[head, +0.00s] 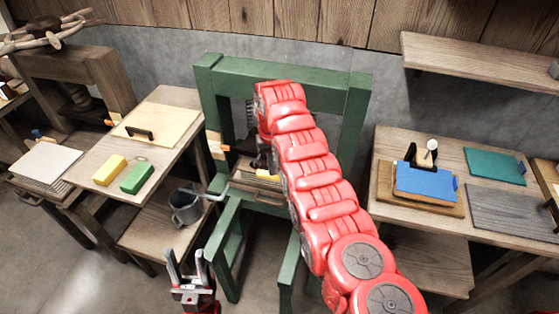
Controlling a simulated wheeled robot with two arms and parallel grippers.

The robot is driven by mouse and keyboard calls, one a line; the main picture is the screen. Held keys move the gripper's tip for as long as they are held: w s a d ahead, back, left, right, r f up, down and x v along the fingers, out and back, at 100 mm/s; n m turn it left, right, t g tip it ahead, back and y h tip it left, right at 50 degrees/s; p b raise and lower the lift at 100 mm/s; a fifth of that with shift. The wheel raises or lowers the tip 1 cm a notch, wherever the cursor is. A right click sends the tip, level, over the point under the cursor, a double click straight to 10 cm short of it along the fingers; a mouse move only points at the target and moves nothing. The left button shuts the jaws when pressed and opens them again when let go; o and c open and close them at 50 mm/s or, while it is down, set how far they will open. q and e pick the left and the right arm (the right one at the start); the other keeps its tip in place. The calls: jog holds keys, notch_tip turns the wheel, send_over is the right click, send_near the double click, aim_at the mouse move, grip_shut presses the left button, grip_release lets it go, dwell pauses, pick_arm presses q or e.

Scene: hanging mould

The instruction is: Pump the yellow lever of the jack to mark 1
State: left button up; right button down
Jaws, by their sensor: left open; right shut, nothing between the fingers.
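The jack stands within a green frame (208,90) in the middle of the head view. A small yellow part, apparently the lever (266,175), shows low in the frame, just left of my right arm. My red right arm reaches across the frame and hides much of the jack. A dark part at its far end seems to be my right gripper (262,163), shut, close above the yellow part; I cannot tell whether they touch. The marks are too small to read. My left gripper (188,262) is open and empty, low at the front, apart from the frame.
At left, a table (165,112) bears a yellow block (110,170), a green block (137,178) and a board with a handle. At right, a table (395,135) holds a blue board (425,183) and others.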

jog(key=shift+f, duration=0.1)
notch_tip(320, 180, down, 14)
jog(key=b, duration=0.9)
notch_tip(320, 180, up, 14)
jog(key=p, duration=0.5)
